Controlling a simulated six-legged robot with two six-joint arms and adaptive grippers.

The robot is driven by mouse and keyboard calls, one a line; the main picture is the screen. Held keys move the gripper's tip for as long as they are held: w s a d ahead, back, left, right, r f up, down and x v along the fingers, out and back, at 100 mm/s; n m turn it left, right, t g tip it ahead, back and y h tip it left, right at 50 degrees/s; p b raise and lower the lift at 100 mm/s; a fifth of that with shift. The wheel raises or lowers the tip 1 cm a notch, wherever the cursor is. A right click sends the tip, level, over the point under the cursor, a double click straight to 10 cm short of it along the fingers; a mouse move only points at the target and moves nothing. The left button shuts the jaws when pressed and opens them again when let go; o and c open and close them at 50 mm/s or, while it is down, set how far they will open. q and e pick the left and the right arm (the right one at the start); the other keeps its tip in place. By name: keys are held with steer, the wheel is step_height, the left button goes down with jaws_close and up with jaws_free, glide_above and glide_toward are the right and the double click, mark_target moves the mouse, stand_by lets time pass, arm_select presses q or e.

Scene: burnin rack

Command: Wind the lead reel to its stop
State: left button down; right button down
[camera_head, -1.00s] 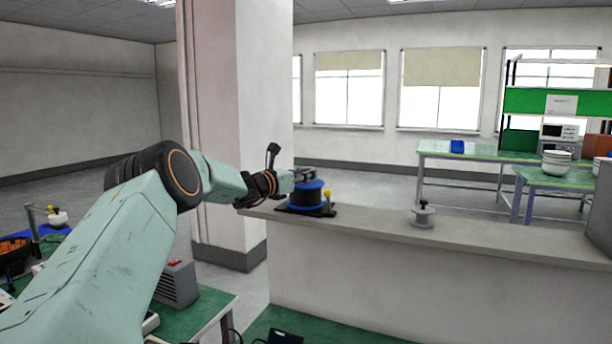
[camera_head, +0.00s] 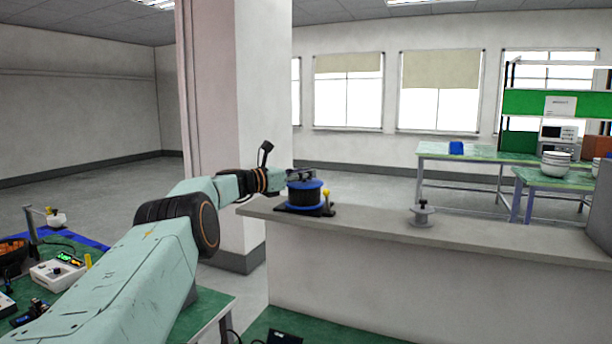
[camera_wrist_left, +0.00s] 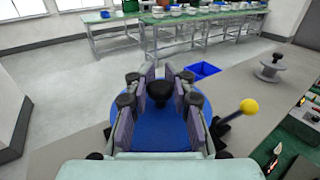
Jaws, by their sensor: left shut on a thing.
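The lead reel (camera_head: 306,197) is a blue-rimmed drum with a dark middle. It stands on a dark base at the left end of a grey ledge. In the left wrist view its blue top disc (camera_wrist_left: 160,137) lies under the fingers. My left gripper (camera_head: 303,173) is over the reel's top. In the left wrist view the left gripper (camera_wrist_left: 160,88) is shut on a black knob (camera_wrist_left: 159,92), with fingers on both sides of it. A yellow-balled lever (camera_wrist_left: 248,107) stands beside the reel, apart from the fingers. My right gripper is not in view.
A grey spool-like fitting (camera_head: 422,213) stands farther right on the ledge (camera_head: 370,220). A pale pillar (camera_head: 236,120) rises behind my left arm. Green-topped benches (camera_head: 470,153) stand behind the ledge. The ledge between reel and fitting is clear.

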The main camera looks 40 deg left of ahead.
mark_target(290, 185)
arm_select(q)
steer(key=shift+a, duration=0.15)
steer(key=c, duration=1.6)
jaws_free()
steer(key=shift+c, duration=0.2)
steer(key=o, duration=0.4)
steer(key=shift+s+r, duration=0.1)
steer(key=shift+s, duration=0.2)
steer(key=shift+o, duration=0.2)
steer(key=shift+w, duration=0.25)
steer(key=shift+v, duration=2.45)
steer(key=v, duration=0.7)
steer(key=shift+s, duration=0.25)
